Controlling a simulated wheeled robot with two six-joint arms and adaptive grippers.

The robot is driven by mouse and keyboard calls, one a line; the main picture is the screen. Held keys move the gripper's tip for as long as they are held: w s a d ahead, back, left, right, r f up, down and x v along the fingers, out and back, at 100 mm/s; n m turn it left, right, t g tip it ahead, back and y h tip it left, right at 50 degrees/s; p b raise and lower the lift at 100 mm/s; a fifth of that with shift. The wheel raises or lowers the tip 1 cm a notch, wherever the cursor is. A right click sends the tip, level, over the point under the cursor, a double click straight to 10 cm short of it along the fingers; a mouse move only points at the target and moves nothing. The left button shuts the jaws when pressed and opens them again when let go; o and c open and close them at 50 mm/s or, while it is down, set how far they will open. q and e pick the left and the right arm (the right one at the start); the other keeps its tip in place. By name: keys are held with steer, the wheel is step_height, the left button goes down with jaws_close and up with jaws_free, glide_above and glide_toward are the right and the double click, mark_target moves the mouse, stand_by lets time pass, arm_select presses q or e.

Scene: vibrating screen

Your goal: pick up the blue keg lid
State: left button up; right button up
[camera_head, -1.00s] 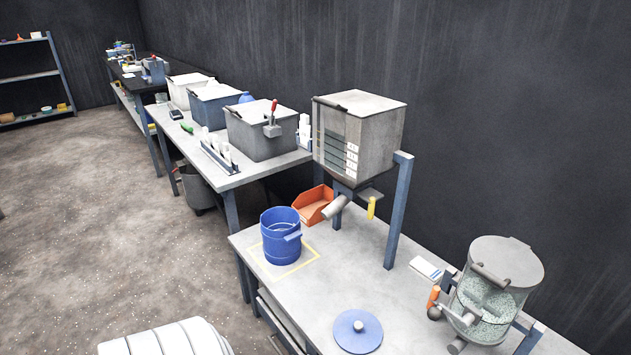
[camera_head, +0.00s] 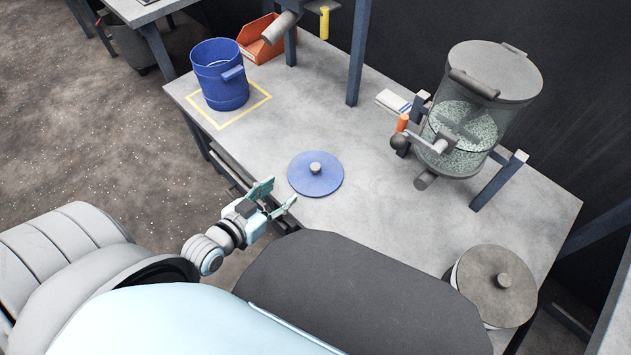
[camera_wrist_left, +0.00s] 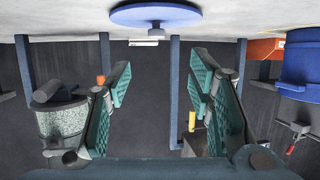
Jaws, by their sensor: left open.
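The blue keg lid (camera_head: 315,179) is a flat disc with a small grey knob, lying on the grey table. In the left wrist view the lid (camera_wrist_left: 155,14) shows at the top edge, apart from the fingers. My left gripper (camera_head: 279,195) is open and empty at the table's front edge, to the lower left of the lid. Its two teal fingers (camera_wrist_left: 159,82) stand apart in the left wrist view. The open blue keg (camera_head: 221,80) stands upright inside a yellow square on the table. My right gripper is not in view.
An orange bin (camera_head: 262,40) sits behind the keg. A drum mixer (camera_head: 497,72) with a crank stands at the right, and a grey lidded pot (camera_head: 507,287) is at the front right. Blue posts rise at the back. The table around the lid is clear.

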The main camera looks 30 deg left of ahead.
arm_select(q)
steer(key=b, duration=0.4)
glide_toward(314, 167)
steer(key=x, duration=0.5)
steer(key=shift+w+f, duration=0.1)
steer(key=shift+f, duration=0.05)
steer(key=b+x, duration=0.1)
steer(key=x, duration=0.1)
steer(key=shift+w+d+f, duration=0.1)
steer(key=shift+w+f, duration=0.05)
steer(key=shift+w, duration=0.4)
steer(key=shift+s, duration=0.1)
steer(key=shift+c, duration=0.6)
jaws_close()
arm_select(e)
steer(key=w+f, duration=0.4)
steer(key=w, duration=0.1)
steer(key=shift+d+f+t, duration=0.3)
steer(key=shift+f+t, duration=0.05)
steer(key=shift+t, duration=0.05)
